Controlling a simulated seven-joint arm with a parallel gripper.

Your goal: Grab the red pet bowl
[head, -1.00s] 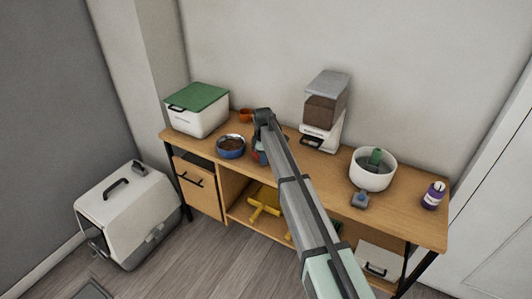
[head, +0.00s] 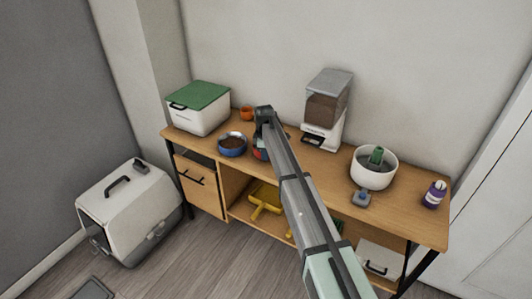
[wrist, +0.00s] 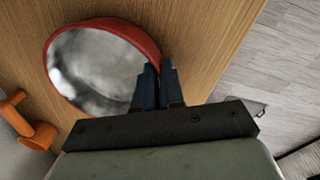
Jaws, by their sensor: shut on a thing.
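The red pet bowl (wrist: 118,26) shows in the wrist view with a red rim and a shiny, reflective inside. In the head view only a small red part of it (head: 258,155) shows, the rest hidden behind my arm. My gripper (wrist: 157,68) is shut on the bowl's rim, one finger on the inner side and one on the outer side. The bowl looks level and is at the wooden tabletop; I cannot tell whether it is lifted. In the head view my gripper (head: 260,148) is mostly hidden by my own wrist.
A blue bowl (head: 232,151) of brown food stands close at the left. An orange cup (head: 246,112) is behind. A green-lidded box (head: 198,108), a food dispenser (head: 325,110), a white pot (head: 373,176) and a purple bottle (head: 434,194) stand on the desk (head: 300,158). A pet carrier (head: 130,213) is on the floor.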

